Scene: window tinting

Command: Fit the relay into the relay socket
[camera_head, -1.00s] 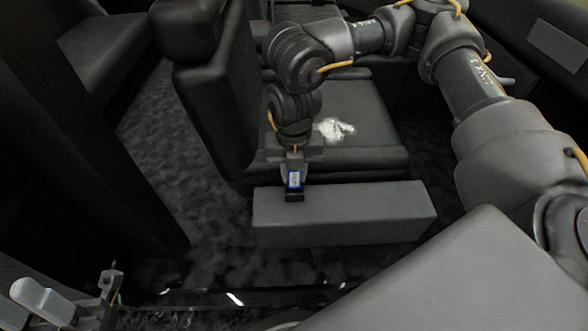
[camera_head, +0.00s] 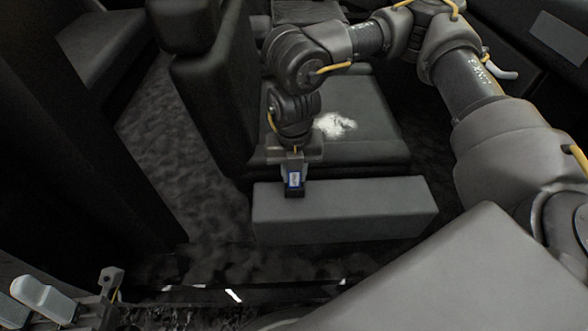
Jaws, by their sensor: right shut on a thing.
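The relay (camera_head: 294,179) is a small block with a blue-edged white label, seen over the grey box-shaped ledge in front of the seat. My right gripper (camera_head: 294,174) points down and is shut on the relay. Directly below the relay is a small black piece, likely the relay socket (camera_head: 294,192), on the top of the ledge near its left part. The relay appears upright and lined up above the black piece; I cannot tell how far it is seated.
The grey ledge (camera_head: 350,212) has a clear top to the right. A grey lever-like part (camera_head: 42,298) and a small bracket (camera_head: 110,282) stand at the lower left. Dark carpet (camera_head: 195,150) lies left of the seat.

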